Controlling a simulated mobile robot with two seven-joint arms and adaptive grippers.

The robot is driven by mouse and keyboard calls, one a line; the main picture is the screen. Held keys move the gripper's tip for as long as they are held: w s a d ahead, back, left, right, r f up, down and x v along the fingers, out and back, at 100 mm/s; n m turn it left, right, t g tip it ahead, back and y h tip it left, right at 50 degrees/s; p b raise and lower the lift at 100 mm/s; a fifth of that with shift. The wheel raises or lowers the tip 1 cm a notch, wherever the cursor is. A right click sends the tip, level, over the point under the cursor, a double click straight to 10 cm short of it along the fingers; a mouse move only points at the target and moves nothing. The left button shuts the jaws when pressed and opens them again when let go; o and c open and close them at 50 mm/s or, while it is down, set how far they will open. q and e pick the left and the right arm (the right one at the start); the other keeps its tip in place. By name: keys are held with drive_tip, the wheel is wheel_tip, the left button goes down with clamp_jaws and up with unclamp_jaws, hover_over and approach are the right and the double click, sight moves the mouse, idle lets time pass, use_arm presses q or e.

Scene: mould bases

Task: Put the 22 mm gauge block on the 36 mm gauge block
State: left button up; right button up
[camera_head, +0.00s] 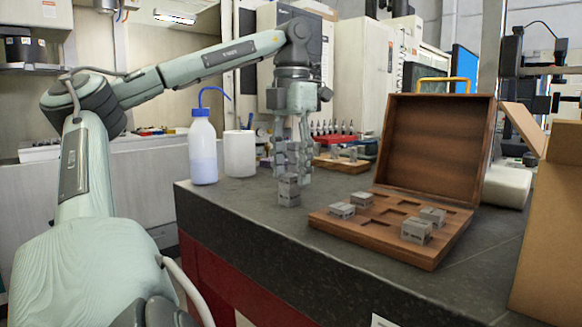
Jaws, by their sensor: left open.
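My left gripper (292,172) points down over the dark stone table, with its fingers apart. Between and below its fingertips stands a small upright stack of grey gauge blocks (289,191) on the table. It looks like one block on top of another, and the fingers partly hide the top. Several more grey gauge blocks lie in the open wooden case, among them a pair at its left (342,211) and a larger one at the front (416,230). The size marks are too small to read, so I cannot tell which block is 22 mm or 36 mm. My right gripper is not in view.
The wooden case (372,247) has its lid raised at the back. A wash bottle (203,150) and a white roll (239,153) stand left of the gripper. A wooden rack (341,165) is behind it. A cardboard box (550,235) is at the right. The table front is clear.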

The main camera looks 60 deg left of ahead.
sight(291, 175)
use_arm(q)
drive_tip(key=shift+r, duration=0.45)
wheel_tip(291, 175, up, 11)
drive_tip(key=p, duration=0.2)
drive_tip(key=shift+r+p, duration=0.2)
drive_tip(key=shift+p, duration=0.15)
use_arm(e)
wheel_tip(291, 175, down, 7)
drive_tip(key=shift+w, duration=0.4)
